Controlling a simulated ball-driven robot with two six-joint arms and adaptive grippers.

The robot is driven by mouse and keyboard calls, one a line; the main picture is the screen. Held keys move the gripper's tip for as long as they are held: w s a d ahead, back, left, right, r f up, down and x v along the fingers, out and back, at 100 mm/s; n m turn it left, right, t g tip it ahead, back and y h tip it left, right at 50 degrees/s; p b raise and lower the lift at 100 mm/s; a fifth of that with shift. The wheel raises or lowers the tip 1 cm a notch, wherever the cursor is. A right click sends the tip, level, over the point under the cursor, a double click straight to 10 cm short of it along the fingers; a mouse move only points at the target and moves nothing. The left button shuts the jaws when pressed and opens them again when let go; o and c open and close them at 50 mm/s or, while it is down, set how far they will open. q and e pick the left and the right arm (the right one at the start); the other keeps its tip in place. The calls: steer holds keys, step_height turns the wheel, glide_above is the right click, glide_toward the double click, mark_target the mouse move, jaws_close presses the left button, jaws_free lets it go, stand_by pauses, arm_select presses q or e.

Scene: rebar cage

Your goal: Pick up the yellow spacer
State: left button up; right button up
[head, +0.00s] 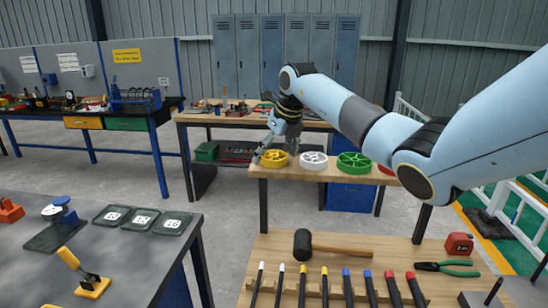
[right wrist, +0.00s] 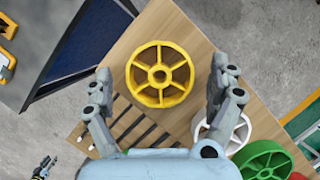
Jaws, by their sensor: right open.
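The yellow spacer (head: 274,158) is a spoked ring lying flat near the left end of a wooden table, in the head view. In the right wrist view the yellow spacer (right wrist: 160,74) lies between and just beyond the two fingers. My right gripper (head: 272,145) is above the spacer; its fingers also show in the right wrist view (right wrist: 163,88), spread wide and empty. The spacer appears untouched, though the exact height of the gripper over it is hard to tell. My left gripper is not in the head view.
A white spoked ring (head: 313,161) and a green one (head: 354,163) stand right of the yellow spacer, with a red one (head: 387,169) partly hidden by my arm. A grey table (head: 100,235) is at left.

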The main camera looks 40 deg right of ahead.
steer(key=c, duration=1.1)
steer(key=shift+o, duration=0.2)
steer(key=shift+r, duration=0.15)
